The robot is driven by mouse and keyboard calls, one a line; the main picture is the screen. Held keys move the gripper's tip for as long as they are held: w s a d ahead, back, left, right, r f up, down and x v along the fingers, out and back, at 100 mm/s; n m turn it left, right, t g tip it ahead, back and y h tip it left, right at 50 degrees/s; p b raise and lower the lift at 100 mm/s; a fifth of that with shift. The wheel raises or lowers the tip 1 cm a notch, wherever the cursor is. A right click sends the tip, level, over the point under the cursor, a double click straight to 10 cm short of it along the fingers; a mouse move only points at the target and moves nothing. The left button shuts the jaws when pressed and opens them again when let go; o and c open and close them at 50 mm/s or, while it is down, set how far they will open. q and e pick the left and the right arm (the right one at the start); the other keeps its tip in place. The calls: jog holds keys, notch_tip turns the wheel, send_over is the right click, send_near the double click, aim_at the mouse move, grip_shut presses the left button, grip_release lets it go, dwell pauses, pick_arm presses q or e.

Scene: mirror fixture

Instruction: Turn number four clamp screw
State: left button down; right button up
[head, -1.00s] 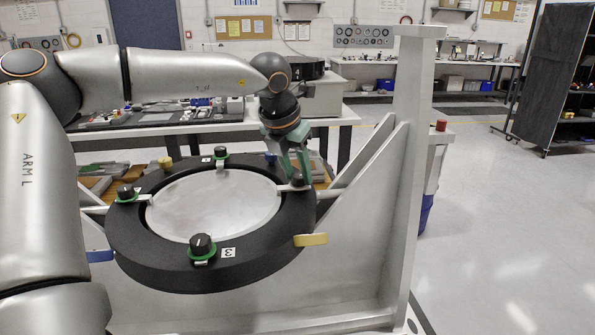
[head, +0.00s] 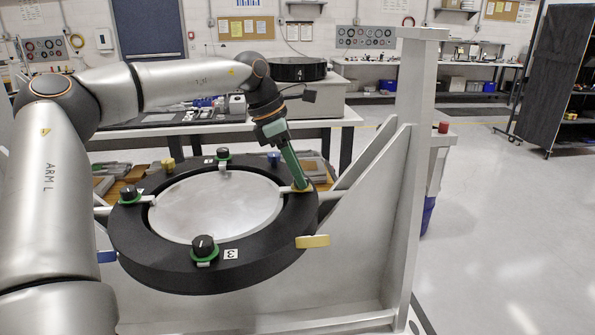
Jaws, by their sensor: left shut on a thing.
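The mirror fixture is a black ring (head: 160,268) around a round silver mirror plate (head: 215,205). Black clamp screw knobs sit on the ring: front (head: 204,246), left (head: 129,193) and back (head: 223,154). The front one has a green collar and a label reading 3 beside it. My left gripper (head: 300,184), with green fingers, reaches down to the clamp screw on the ring's right side and is shut on it. The fingers hide nearly all of that knob; a yellowish edge (head: 301,189) shows at its base. No number is readable there. My right gripper is not in view.
A grey metal frame with an upright post (head: 405,150) and slanted brace stands right of the ring. Yellow (head: 313,241) and blue (head: 107,257) tabs stick out at the ring's edge. A workbench (head: 200,127) stands behind. Open floor lies to the right.

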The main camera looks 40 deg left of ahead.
pick_arm(q)
jog(key=m, duration=0.2)
jog(key=m+g+h, duration=0.1)
jog(key=m, duration=0.1)
jog(key=shift+w+a, duration=0.15)
jog(key=shift+w, duration=0.05)
jog(key=shift+w+m+g, duration=0.1)
jog(key=shift+m+g, duration=0.6)
jog(key=shift+m, duration=0.9)
jog(key=c, duration=0.5)
grip_release()
jog(key=v, duration=0.7)
jog(key=shift+a+r, duration=0.2)
